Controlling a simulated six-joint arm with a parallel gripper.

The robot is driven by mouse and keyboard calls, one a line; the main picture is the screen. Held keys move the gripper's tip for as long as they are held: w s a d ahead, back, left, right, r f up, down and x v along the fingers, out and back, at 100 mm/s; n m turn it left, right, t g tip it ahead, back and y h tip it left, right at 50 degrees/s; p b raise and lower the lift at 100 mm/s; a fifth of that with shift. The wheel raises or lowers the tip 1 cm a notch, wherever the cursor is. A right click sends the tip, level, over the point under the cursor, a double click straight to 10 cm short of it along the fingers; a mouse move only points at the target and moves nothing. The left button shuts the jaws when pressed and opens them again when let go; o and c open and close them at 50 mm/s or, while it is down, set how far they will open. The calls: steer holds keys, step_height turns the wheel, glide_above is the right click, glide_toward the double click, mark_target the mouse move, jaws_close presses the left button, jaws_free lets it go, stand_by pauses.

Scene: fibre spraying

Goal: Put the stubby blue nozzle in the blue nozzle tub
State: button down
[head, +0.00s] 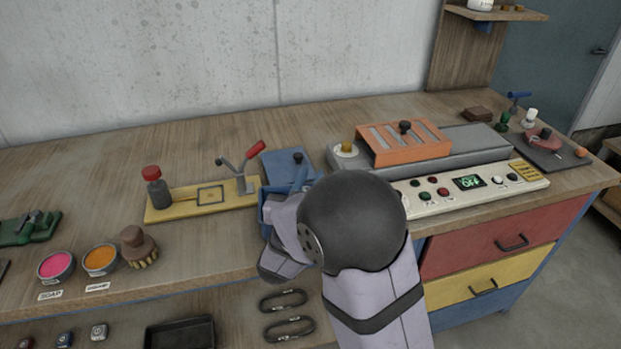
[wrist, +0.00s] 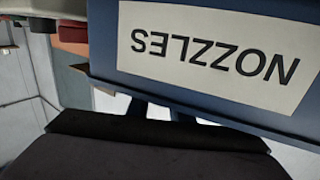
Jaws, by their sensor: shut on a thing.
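The blue nozzle tub (head: 268,207) stands on the bench in the head view, partly hidden by my arm. Its cream label, reading NOZZLES upside down, fills the top of the wrist view (wrist: 215,45). My gripper (wrist: 165,110) is close against the tub, at its edge in the wrist view. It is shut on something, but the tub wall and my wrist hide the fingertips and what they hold. I cannot make out the stubby blue nozzle in either view.
A blue box part with a black knob (head: 298,157) is just behind the tub. A yellow board with a red-handled clamp (head: 245,165) is to the left. A grey machine with an orange grille (head: 405,142) and a control panel (head: 470,190) is to the right.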

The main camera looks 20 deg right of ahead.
steer(key=shift+f, duration=0.1)
steer(key=c, duration=1.6)
jaws_free()
steer(key=shift+r+p, duration=0.65)
steer(key=shift+r, duration=0.15)
steer(key=b+v, duration=0.1)
steer(key=v, duration=1.1)
steer(key=shift+f, duration=0.2)
steer(key=shift+w, duration=0.1)
